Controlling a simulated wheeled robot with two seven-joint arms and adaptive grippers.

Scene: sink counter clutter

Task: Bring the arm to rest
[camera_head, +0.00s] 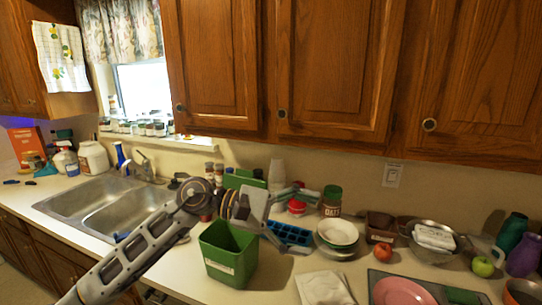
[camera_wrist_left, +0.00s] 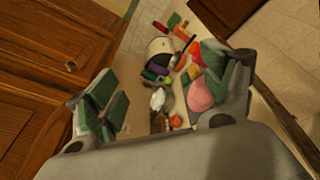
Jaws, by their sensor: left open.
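My left arm (camera_head: 135,250) reaches in from the lower left across the sink's right side. My left gripper (camera_head: 296,201) is over the counter, above and behind the green bin (camera_head: 229,253), pointing right. In the left wrist view its two jaws (camera_wrist_left: 165,100) stand wide apart with nothing between them up close; counter items show far beyond. My right gripper does not show in either view.
A blue tray (camera_head: 290,233), stacked bowls (camera_head: 338,234), a red apple (camera_head: 381,250), a metal bowl (camera_head: 434,239) and a pink plate (camera_head: 402,291) crowd the counter on the right. The double sink (camera_head: 110,207) is at left. Wooden cabinets (camera_head: 340,65) hang above.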

